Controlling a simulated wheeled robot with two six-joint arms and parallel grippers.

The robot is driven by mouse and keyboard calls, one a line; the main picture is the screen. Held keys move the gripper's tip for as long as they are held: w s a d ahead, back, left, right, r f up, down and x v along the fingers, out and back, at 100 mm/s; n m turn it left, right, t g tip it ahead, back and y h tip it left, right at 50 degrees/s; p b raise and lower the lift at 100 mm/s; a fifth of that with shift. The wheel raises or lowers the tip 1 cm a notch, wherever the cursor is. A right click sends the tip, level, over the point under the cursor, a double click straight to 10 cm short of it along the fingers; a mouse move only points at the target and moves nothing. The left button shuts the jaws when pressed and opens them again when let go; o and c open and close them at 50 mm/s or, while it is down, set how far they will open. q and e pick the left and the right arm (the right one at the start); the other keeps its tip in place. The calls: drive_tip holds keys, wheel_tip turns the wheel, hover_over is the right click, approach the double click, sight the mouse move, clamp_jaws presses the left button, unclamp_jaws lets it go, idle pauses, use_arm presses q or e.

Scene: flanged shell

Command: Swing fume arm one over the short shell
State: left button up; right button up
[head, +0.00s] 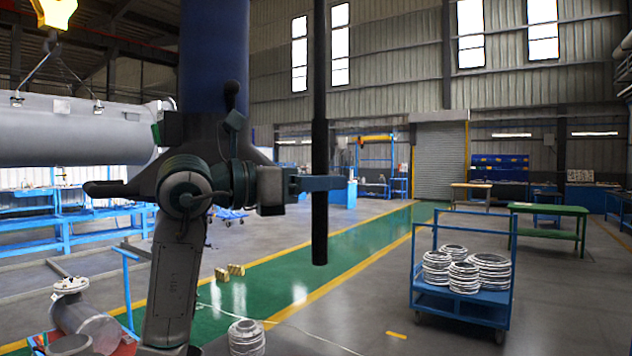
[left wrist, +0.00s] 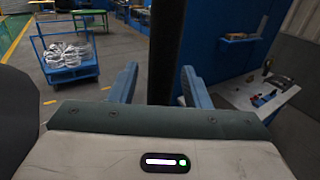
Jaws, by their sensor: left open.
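A black vertical pole (head: 319,100) hangs down in front of me; it also shows in the left wrist view (left wrist: 166,45). Beside it is a wide blue duct (head: 213,60) with a dark flared hood, partly behind my left arm; I cannot tell how it joins the pole. My left gripper (head: 335,184) is open at the pole's lower part. In the left wrist view its two blue fingers (left wrist: 158,80) stand on either side of the pole. A short grey flanged shell (head: 88,324) lies at the lower left, cut by the frame edge. My right gripper is out of view.
A large grey cylinder (head: 70,132) hangs from a yellow hoist hook (head: 54,12) at the left. A blue cart (head: 460,303) with coils stands at the right. A coil stack (head: 246,338) is on the floor. The green walkway (head: 345,250) is mostly clear.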

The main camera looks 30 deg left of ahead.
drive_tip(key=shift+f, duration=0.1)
use_arm(q)
drive_tip(key=b+v, duration=0.5)
drive_tip(key=v, duration=0.6)
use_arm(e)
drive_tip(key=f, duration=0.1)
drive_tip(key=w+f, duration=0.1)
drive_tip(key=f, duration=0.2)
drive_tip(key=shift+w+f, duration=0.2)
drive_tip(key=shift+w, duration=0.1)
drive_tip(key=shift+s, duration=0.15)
use_arm(q)
drive_tip(key=shift+w+f, duration=0.1)
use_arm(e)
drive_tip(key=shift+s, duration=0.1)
